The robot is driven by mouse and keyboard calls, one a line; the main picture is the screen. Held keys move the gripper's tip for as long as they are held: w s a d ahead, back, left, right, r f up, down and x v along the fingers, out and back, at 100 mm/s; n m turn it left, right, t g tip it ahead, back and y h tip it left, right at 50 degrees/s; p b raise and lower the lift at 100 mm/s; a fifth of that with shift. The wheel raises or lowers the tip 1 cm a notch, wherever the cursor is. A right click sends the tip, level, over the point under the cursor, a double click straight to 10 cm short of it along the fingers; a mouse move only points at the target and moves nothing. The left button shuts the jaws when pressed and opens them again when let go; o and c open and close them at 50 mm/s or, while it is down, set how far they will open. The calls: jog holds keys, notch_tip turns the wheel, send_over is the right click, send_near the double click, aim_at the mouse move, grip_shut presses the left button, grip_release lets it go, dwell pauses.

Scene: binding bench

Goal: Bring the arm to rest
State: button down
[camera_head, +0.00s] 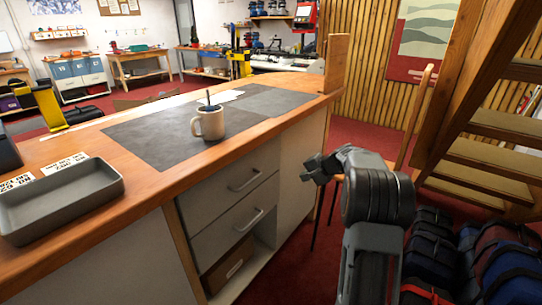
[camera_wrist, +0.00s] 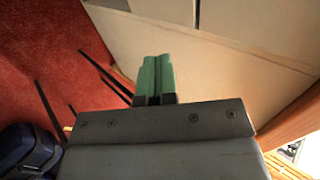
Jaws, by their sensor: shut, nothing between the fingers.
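My gripper (camera_head: 309,168) is at the right-hand front edge of the bench in the head view, in front of the cabinet side and apart from it. My arm is folded up beside the bench. In the wrist view the two greenish fingers (camera_wrist: 155,77) lie together, with nothing between them. Behind them the wrist view shows the pale cabinet panels and the red floor.
The wooden bench (camera_head: 150,195) carries a dark mat (camera_head: 160,135), a mug (camera_head: 208,122) with something standing in it, and an empty grey tray (camera_head: 60,200). A wooden stair (camera_head: 485,160) stands at the right. Dark rolled bundles (camera_head: 500,260) lie on the floor below it.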

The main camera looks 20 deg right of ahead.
jog(key=s+f+g, duration=0.2)
jog(key=s+f, duration=0.2)
jog(key=s, duration=0.1)
jog(key=s+a+r+n+g+h+p, duration=0.2)
jog(key=s+a+r+n+p, duration=0.1)
jog(key=s+a+r+p, duration=0.3)
jog(key=s+a+r+n+h+p, duration=0.1)
jog(key=s+a+r+n+p, duration=0.3)
jog(key=s+r+p, duration=0.4)
jog(key=s+a+r+n+h+p, duration=0.2)
jog(key=s+a+r+n+p, duration=0.2)
jog(key=s+a+r+p, duration=0.3)
jog(key=s+r+p, duration=0.2)
jog(key=s+r, duration=0.3)
jog(key=r, duration=0.2)
jog(key=shift+r+h, duration=0.25)
jog(key=shift+h, duration=0.05)
jog(key=shift+a, duration=0.1)
